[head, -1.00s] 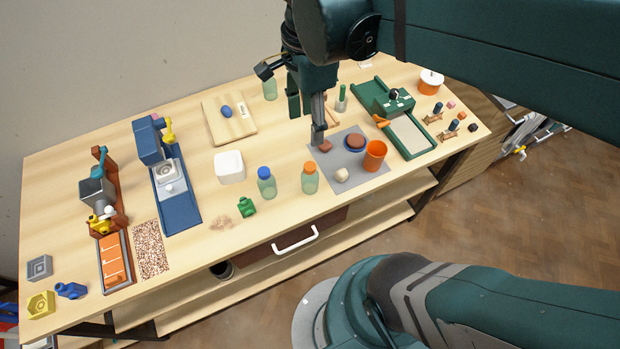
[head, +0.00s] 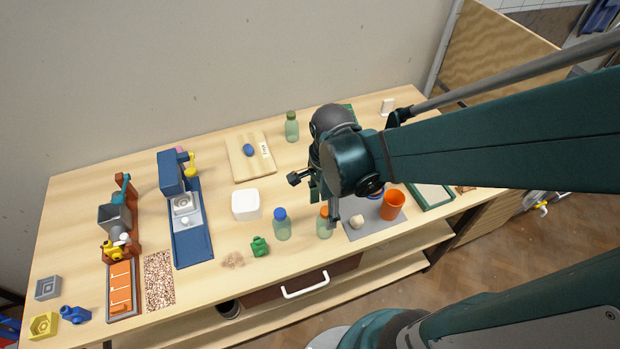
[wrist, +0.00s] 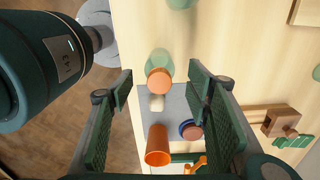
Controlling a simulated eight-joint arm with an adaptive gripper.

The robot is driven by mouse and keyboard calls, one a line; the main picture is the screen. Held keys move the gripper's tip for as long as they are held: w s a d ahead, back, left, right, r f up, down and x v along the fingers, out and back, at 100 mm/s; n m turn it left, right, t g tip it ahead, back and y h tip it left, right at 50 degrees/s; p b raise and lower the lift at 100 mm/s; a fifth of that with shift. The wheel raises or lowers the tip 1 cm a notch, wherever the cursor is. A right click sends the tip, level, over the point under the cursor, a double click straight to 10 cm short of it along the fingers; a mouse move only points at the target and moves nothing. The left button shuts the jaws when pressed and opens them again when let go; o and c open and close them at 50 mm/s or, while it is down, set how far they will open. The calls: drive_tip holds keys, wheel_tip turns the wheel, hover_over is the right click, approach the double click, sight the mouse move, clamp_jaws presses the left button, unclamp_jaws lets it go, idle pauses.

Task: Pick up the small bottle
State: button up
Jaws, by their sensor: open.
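Three pale green, see-through bottles stand upright on the table. One has an orange cap (head: 324,226) and stands by the left edge of the grey mat. One has a blue cap (head: 281,226) to its left. One has a dark green cap (head: 292,128) at the back. The frames do not show which one is the small bottle. My gripper (wrist: 160,84) is open and empty. In the wrist view the orange-capped bottle (wrist: 159,72) lies in line with the gap between its fingers, seen from above. In the head view my arm hides most of the gripper.
An orange cup (head: 393,206) and a pale lump (head: 357,222) stand on the grey mat (head: 371,228), close to the orange-capped bottle. A small green object (head: 259,246) and a white block (head: 245,204) are further left. A wooden board (head: 241,170) lies behind.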

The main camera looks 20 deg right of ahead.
sight(324, 224)
drive_tip(key=shift+f, duration=0.4)
drive_tip(key=shift+f, duration=0.1)
drive_tip(key=shift+f+b, duration=0.3)
drive_tip(key=shift+f, duration=0.9)
drive_tip(key=shift+f, duration=0.15)
drive_tip(key=shift+f+b, duration=0.6)
drive_tip(key=shift+f, duration=1.85)
drive_tip(key=c, duration=1)
